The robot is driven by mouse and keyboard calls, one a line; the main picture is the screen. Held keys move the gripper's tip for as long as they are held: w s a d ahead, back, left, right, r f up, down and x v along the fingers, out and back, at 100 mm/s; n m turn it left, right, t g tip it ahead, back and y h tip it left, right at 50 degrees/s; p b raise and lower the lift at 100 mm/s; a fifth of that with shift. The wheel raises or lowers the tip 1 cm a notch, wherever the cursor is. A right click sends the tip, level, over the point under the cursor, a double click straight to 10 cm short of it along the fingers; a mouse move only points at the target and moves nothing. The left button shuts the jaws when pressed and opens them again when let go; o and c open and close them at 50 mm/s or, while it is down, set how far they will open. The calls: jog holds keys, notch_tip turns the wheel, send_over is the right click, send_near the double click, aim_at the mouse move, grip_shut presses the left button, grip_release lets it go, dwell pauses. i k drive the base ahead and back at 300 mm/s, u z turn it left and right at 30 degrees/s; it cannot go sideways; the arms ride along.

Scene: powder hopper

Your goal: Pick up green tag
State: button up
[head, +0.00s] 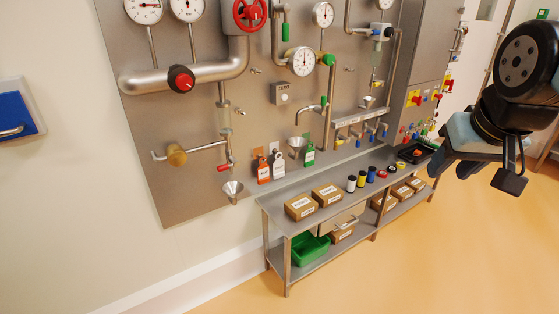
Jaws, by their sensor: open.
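The green tag (309,156) hangs upright on the grey wall panel, above the back edge of the metal bench. A white tag (278,163) and an orange tag (263,168) hang to its left, and a small metal funnel (297,143) is just left of it. My gripper (478,174) is at the right of the view, well apart from the green tag. Its dark fingers are spread and nothing shows between them.
The bench (272,205) holds cardboard boxes (300,206), several small colored containers (362,178) and a black tray (416,152). A green bin (310,248) sits on the lower shelf. Pipes, gauges and a red valve wheel (249,12) stick out from the panel. The floor in front is clear.

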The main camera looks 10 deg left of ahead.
aim_at(309, 157)
jog(key=u, duration=0.6)
jog(key=i, duration=1.5)
jog(key=z, duration=0.05)
